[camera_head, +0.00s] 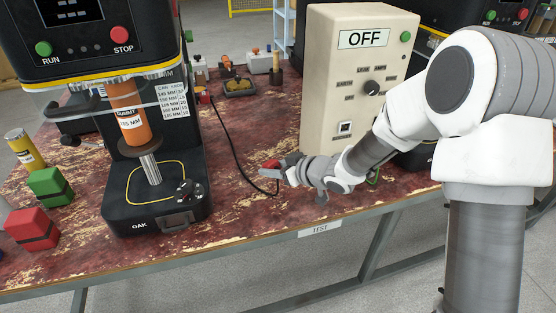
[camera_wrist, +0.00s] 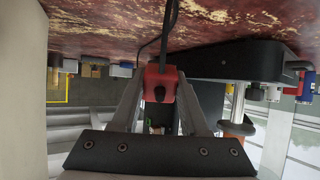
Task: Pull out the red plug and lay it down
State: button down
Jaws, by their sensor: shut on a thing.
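The red plug (camera_wrist: 160,82) is between the two fingers of my gripper (camera_wrist: 161,100) in the wrist view, with its black cord running away from it. In the head view the red plug (camera_head: 271,165) shows at the tip of my gripper (camera_head: 277,169), which is shut on it. There it is beside the beige OFF panel (camera_head: 362,85), above or at the worn red bench top (camera_head: 240,205); I cannot tell whether it touches the bench. The black cord (camera_head: 235,150) trails back along the bench. The panel's socket that faces away is not clearly seen.
A black seamer marked OAK (camera_head: 150,205) with an orange can (camera_head: 128,110) stands to the left. A green block (camera_head: 50,187) and a red block (camera_head: 32,229) lie at far left. The bench between seamer and panel is mostly clear, with its front edge (camera_head: 250,238) near.

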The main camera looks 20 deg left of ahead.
aim_at(274, 195)
jog(key=shift+f+b, duration=3.35)
jog(key=shift+c, duration=1.7)
grip_release()
jog(key=shift+d+r, duration=0.1)
jog(key=shift+s+d+r, duration=0.1)
jog(key=shift+d+r, duration=0.1)
jog(key=shift+d, duration=0.05)
jog(key=p+v, duration=0.6)
jog(key=v, duration=1)
jog(key=shift+s+d, duration=0.15)
jog(key=shift+d, duration=0.1)
